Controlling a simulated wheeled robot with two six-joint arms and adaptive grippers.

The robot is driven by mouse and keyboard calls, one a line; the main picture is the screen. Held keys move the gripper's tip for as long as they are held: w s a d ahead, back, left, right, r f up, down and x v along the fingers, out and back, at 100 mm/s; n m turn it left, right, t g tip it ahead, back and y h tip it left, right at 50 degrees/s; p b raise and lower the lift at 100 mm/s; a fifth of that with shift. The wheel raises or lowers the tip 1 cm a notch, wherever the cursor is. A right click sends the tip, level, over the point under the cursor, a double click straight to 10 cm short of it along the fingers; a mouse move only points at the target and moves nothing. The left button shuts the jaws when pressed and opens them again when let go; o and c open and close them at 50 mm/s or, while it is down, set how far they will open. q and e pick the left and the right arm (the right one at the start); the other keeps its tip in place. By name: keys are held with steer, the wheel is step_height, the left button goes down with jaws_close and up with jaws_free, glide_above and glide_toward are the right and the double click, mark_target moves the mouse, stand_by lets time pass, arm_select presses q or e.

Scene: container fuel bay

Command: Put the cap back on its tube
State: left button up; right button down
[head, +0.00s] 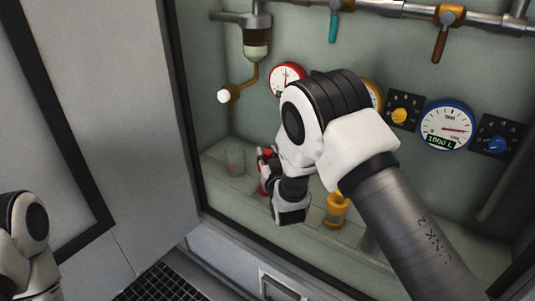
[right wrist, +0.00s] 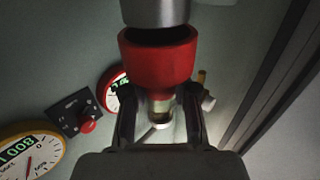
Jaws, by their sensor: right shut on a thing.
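The red cap (head: 265,182) shows only in part in the head view, behind my right gripper (head: 267,163). In the right wrist view the red cap (right wrist: 158,58) is large, held at its narrower end between the two fingertips of my right gripper (right wrist: 159,100). Its wide dark open end faces the end of a grey cylinder (right wrist: 155,12), which looks like the tube. Cap and cylinder are very close and look lined up; I cannot tell whether they touch or how far one enters the other. My left gripper is out of view.
A clear glass vessel (head: 235,160) and a yellow-capped tube (head: 336,208) stand on the bay's ledge. Gauges, such as the blue-rimmed one (head: 446,125), line the back wall. A brass tap with a white knob (head: 223,96) sticks out at left. The bay's dark frame borders the opening.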

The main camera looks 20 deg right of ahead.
mark_target(267, 163)
steer(key=shift+f+b, duration=0.55)
steer(key=shift+f, duration=0.45)
steer(key=shift+f, duration=0.55)
steer(key=c, duration=0.8)
jaws_free()
